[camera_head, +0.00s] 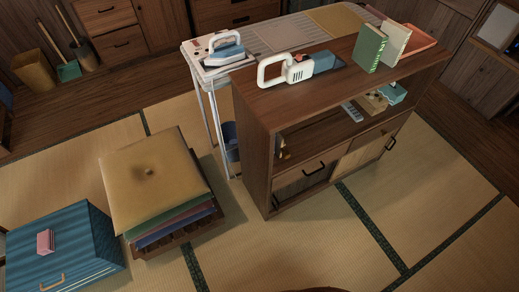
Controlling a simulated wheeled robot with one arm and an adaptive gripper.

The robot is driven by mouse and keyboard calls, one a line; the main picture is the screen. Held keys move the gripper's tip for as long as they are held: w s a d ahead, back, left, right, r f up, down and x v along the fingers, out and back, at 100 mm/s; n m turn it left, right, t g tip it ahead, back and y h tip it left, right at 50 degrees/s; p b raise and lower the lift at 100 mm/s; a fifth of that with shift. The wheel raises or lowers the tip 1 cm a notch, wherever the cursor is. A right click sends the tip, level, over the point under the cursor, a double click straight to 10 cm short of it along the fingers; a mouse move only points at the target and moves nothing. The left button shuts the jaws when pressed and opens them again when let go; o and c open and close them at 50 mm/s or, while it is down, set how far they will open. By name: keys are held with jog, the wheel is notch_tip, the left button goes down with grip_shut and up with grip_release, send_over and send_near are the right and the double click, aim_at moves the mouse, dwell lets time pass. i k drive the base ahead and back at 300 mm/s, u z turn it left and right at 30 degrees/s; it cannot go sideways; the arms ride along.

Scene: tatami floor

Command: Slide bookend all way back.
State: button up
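I cannot clearly pick out a bookend in this view. On top of the wooden cabinet (345,80) a green book (370,47) stands upright, with a cream, book-like slab (395,42) close against its right side, slightly tilted. Either could hide a bookend. My gripper is not in view.
An iron (224,47) rests on a white-legged board (197,73) behind the cabinet. A remote (351,111) and small items lie on the cabinet's open shelf. Stacked cushions (153,177) and a blue box (62,250) stand left. The tatami in front is clear.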

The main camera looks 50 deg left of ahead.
aim_at(279, 149)
jog(key=u, duration=3.7)
jog(key=k, duration=0.7)
jog(key=z, duration=0.5)
jog(key=i, duration=0.5)
